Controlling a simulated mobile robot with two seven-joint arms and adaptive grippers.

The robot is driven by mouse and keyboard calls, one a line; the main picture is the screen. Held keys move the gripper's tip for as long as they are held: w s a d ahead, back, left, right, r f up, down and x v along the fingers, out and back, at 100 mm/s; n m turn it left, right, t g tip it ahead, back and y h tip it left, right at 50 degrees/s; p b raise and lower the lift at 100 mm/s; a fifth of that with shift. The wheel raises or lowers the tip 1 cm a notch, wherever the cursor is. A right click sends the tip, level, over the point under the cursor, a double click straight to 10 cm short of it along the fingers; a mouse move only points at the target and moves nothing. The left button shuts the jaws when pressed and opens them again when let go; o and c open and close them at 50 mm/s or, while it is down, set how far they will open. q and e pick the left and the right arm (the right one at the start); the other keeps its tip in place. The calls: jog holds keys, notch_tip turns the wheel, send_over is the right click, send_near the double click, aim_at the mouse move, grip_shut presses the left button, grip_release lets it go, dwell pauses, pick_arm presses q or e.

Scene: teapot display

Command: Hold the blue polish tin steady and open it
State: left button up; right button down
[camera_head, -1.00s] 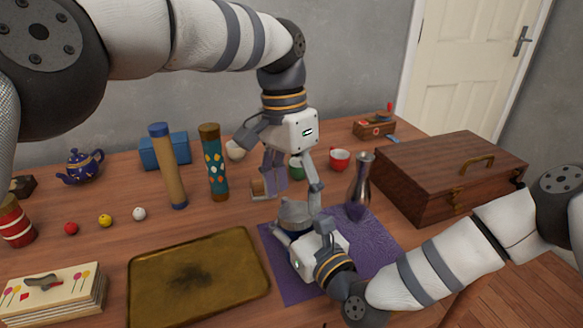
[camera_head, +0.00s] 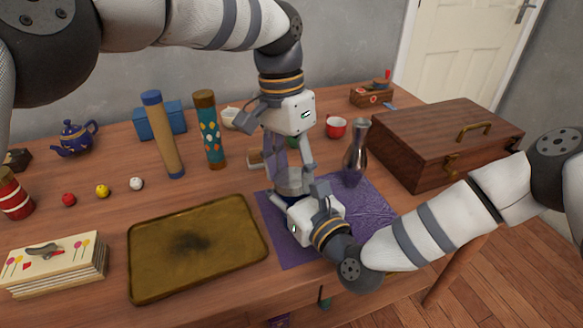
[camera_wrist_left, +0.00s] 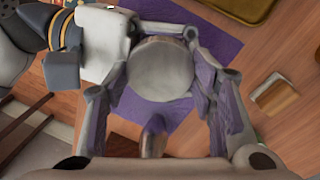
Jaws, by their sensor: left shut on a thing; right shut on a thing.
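The blue polish tin (camera_head: 291,187) stands on the purple cloth (camera_head: 352,206), mostly hidden by my grippers. In the left wrist view its round silver-grey lid (camera_wrist_left: 161,68) faces up, and its blue side is hidden. My left gripper (camera_head: 293,178) comes down from above, shut on the lid, with one finger on each side of it (camera_wrist_left: 160,60). My right gripper (camera_head: 291,202) reaches in low from the front right, shut on the tin's body. In the left wrist view it is at the upper left (camera_wrist_left: 98,38).
A metal vase (camera_head: 355,155) stands close right of the grippers. A brass tray (camera_head: 150,270) lies at left. A wooden chest (camera_head: 440,145) is at right.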

aim_at(288, 174)
pick_arm(q)
jog(key=shift+r, duration=0.15)
dwell(0.3)
jog(key=shift+w+a+r, duration=0.1)
jog(key=shift+r, duration=0.9)
jog(key=shift+w+a+r, duration=0.1)
jog(key=shift+r, duration=0.9)
jog(key=shift+w+a+r, duration=0.1)
jog(key=shift+r, duration=0.85)
pick_arm(e)
jog(key=c, duration=0.9)
grip_release()
jog(key=shift+c, duration=0.2)
jog(key=shift+o, duration=0.3)
jog(key=shift+s, duration=0.1)
